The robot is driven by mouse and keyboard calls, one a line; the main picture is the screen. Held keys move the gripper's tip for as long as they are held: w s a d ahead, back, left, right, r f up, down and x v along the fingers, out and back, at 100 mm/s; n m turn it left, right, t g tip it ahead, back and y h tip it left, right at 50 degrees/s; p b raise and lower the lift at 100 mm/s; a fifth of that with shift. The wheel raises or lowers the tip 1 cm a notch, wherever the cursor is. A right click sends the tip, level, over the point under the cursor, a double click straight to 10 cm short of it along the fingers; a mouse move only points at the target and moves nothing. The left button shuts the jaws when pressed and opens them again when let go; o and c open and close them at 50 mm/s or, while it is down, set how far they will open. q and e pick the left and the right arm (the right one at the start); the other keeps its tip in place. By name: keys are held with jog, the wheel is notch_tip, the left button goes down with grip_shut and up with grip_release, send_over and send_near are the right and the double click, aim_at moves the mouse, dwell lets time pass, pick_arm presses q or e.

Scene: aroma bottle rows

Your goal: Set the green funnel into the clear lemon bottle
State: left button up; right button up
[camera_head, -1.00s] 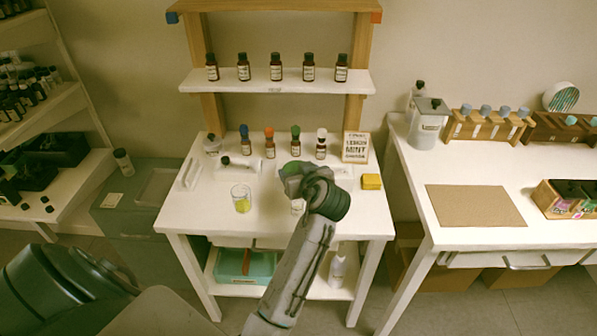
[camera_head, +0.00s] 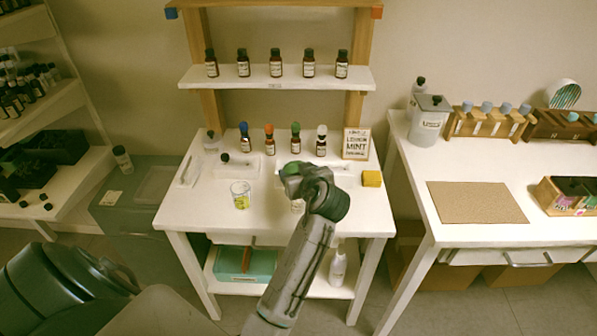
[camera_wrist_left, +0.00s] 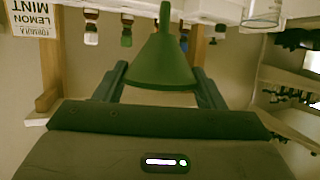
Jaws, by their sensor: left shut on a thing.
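The green funnel (camera_wrist_left: 163,62) is between the two fingers of my left gripper (camera_wrist_left: 160,88) in the left wrist view, its wide end toward the palm. In the head view, my left gripper (camera_head: 292,172) is shut on it over the white table, and only a little green of the funnel (camera_head: 289,168) shows. A small pale object (camera_head: 298,205) just below the gripper is mostly hidden by it; I cannot tell whether it is the clear lemon bottle. My right gripper is not in view.
A glass beaker with yellow liquid (camera_head: 240,197) stands left of the gripper. Several capped bottles (camera_head: 269,140) line the back of the table, beside a lemon mint sign (camera_head: 356,145). A yellow block (camera_head: 371,179) is at the right. The front left of the table is clear.

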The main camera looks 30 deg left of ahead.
pick_arm(q)
jog(key=shift+f+b, duration=1.25)
jog(key=shift+f, duration=0.5)
jog(key=o, duration=1)
jog(key=shift+o, duration=0.2)
